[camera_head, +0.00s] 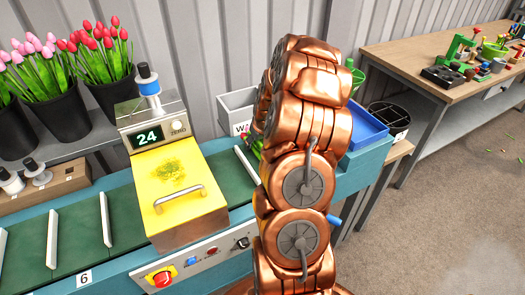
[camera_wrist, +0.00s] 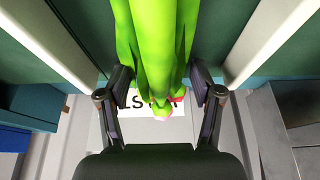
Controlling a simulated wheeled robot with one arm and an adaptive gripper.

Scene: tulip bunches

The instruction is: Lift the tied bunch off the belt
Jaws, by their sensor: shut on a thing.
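The tied bunch (camera_wrist: 152,40) shows in the wrist view as bright green stems and leaves, with a little pink at its lower end. My gripper (camera_wrist: 159,84) has one dark finger pad on each side of the green stems and is shut on them. The green belt (camera_wrist: 75,15) with white dividers lies beneath; I cannot tell whether the bunch touches it. In the head view my copper arm hides the gripper and most of the bunch; only a bit of green (camera_head: 253,144) shows beside the arm. The belt (camera_head: 82,222) runs left to right there.
A yellow-lidded weighing unit (camera_head: 178,185) reading 24 straddles the belt left of my arm. A grey labelled bin (camera_head: 237,108) and a blue tray (camera_head: 366,128) stand behind and right. Tulip pots (camera_head: 48,122) stand at the back left. A wooden workbench (camera_head: 425,55) is at the right.

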